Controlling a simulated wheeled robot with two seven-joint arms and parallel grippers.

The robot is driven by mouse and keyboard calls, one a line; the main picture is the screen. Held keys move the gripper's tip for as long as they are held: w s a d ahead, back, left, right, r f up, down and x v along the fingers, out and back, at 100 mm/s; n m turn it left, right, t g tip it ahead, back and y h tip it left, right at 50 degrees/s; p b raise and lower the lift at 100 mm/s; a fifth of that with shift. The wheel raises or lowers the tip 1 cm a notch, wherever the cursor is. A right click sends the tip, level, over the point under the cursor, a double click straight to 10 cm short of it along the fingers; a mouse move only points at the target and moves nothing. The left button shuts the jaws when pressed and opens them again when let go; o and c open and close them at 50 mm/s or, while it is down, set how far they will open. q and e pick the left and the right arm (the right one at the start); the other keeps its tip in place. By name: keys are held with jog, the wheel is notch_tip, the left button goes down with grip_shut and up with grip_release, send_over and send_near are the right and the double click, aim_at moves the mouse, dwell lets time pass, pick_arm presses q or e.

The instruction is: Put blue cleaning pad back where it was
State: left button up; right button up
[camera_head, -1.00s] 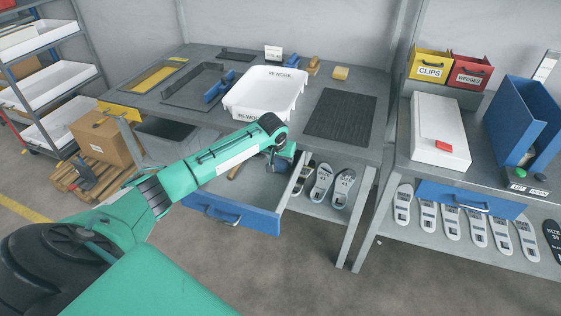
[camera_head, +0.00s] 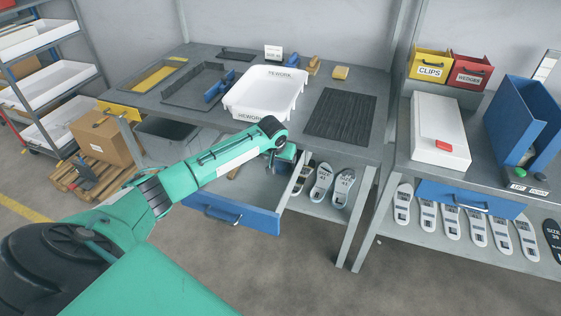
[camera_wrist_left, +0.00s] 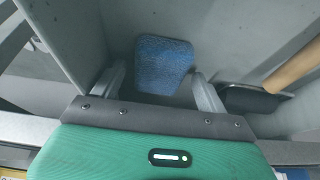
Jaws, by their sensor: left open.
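The blue cleaning pad (camera_wrist_left: 163,65) lies in the open drawer, on its grey floor, in the left wrist view. The drawer (camera_head: 235,215) is pulled out under the workbench, with a blue front. My left gripper (camera_wrist_left: 160,85) is open, its two fingers apart on either side of the pad's near part. Whether the fingers touch the pad cannot be told. In the head view my left gripper (camera_head: 281,163) reaches down into the drawer, and my arm hides much of the inside. My right gripper is not in view.
A wooden handle (camera_wrist_left: 293,66) with a dark end lies beside the pad in the drawer. The drawer wall (camera_wrist_left: 70,35) is close on the left. Above, the bench holds a white rework bin (camera_head: 262,112) and a black ribbed mat (camera_head: 341,115). Insoles (camera_head: 322,183) lie on the shelf below.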

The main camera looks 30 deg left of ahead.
pick_arm(q)
jog(key=p+v, duration=0.1)
jog(key=v, duration=1.1)
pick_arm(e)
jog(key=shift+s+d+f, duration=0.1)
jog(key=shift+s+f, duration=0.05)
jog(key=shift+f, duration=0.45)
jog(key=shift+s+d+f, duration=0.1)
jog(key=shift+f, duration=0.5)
